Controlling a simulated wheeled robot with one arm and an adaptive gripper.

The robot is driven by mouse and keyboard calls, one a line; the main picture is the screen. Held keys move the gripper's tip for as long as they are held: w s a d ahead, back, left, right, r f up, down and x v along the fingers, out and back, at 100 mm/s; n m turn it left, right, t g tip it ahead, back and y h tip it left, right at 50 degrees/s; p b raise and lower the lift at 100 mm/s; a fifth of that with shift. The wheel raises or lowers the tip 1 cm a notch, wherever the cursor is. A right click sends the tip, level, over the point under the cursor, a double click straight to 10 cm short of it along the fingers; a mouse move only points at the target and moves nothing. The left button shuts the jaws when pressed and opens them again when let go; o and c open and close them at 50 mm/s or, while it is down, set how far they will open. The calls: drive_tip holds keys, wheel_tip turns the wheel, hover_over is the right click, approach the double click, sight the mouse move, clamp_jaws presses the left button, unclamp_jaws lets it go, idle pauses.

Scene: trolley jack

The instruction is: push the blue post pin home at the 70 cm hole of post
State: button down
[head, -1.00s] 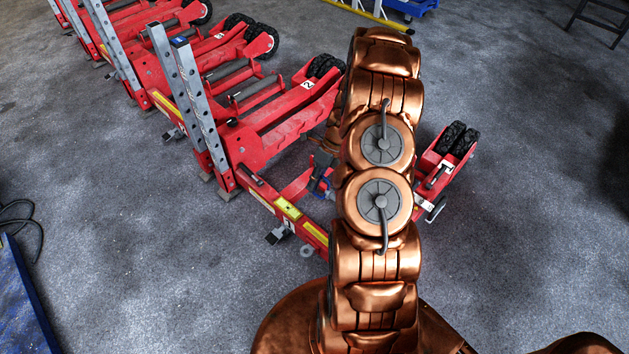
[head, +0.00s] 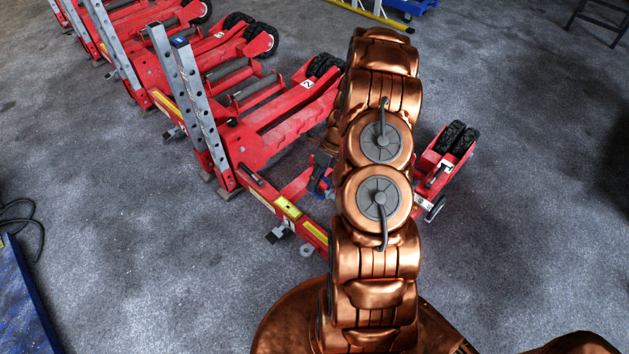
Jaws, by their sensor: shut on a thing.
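My gripper (head: 320,172) shows only as a dark piece at the left edge of my copper arm, low over the near red trolley jack (head: 275,125). The arm hides most of it. A small blue patch, which looks like the blue post pin (head: 317,183), shows at its fingers; they are shut on it. Any post or hole right at the gripper is hidden behind the arm, so I cannot tell how deep the pin sits. Grey steel posts with rows of holes (head: 203,112) stand on the jacks at the left.
Several more red jacks (head: 150,70) stand in a row at the back left. A red wheeled part (head: 446,160) lies right of my arm. A blue edge (head: 25,305) and a black cable (head: 22,220) are at the far left.

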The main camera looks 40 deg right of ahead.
drive_tip(key=shift+s+d+p, duration=0.2)
drive_tip(key=shift+s+p, duration=0.05)
drive_tip(key=shift+s, duration=1.15)
drive_tip(key=shift+s+d+p, duration=0.15)
drive_tip(key=shift+s+p, duration=0.1)
drive_tip(key=shift+s, duration=1.15)
drive_tip(key=shift+s+d+p, duration=0.2)
drive_tip(key=shift+s+p, duration=0.05)
drive_tip(key=shift+s, duration=1.15)
idle(0.5)
drive_tip(key=c, duration=1.2)
unclamp_jaws()
drive_tip(key=shift+o, duration=0.2)
drive_tip(key=shift+d, duration=0.1)
drive_tip(key=v, duration=1.2)
drive_tip(key=shift+r, duration=0.1)
